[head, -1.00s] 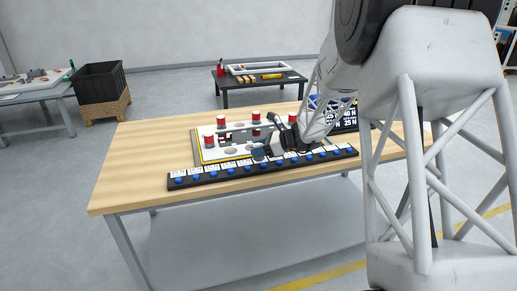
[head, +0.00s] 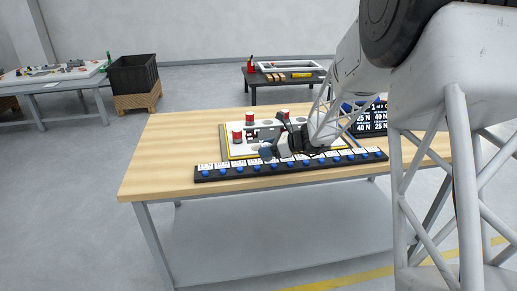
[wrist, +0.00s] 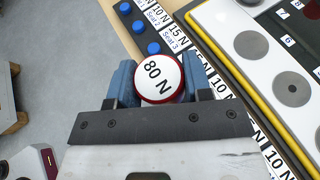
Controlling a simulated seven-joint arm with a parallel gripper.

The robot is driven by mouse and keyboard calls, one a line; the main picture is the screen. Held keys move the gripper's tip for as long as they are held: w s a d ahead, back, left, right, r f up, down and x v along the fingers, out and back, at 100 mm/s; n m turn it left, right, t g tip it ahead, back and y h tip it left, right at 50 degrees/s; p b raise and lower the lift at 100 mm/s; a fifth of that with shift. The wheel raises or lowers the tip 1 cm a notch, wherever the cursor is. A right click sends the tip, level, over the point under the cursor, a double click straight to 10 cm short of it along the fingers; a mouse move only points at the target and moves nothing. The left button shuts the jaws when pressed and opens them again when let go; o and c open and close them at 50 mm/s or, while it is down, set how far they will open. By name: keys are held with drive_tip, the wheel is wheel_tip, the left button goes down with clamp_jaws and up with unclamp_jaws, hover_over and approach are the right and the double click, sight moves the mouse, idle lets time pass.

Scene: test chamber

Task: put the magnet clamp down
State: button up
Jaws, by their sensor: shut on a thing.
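The magnet clamp (wrist: 157,92) is between the blue jaws of my gripper (wrist: 159,78) in the wrist view. It has a round white top marked "80 N" and a red rim. My gripper also shows in the head view (head: 268,153), low over the front strip, where the held clamp cannot be made out. The black strip (head: 220,174) has white force and seat labels and a row of blue buttons. In the wrist view the clamp overlaps the strip just past the Seat 3 label (wrist: 180,40). Whether it touches the strip cannot be told.
A white plate with a yellow edge (wrist: 234,62) lies behind the strip, with several red-and-white clamps, one at its left (head: 237,133). A black label board (head: 372,122) stands at the right. The wooden table (head: 165,165) is bare at its left end.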

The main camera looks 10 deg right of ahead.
drive_tip(key=shift+w+a, duration=0.1)
idle(0.3)
drive_tip(key=w, duration=0.5)
drive_tip(key=w+f, duration=0.1)
drive_tip(key=w, duration=0.9)
drive_tip(key=shift+f, duration=0.15)
drive_tip(key=shift+w, duration=0.1)
drive_tip(key=shift+w, duration=0.25)
drive_tip(key=shift+f, duration=1.8)
drive_tip(key=shift+f, duration=0.15)
drive_tip(key=o, duration=1.1)
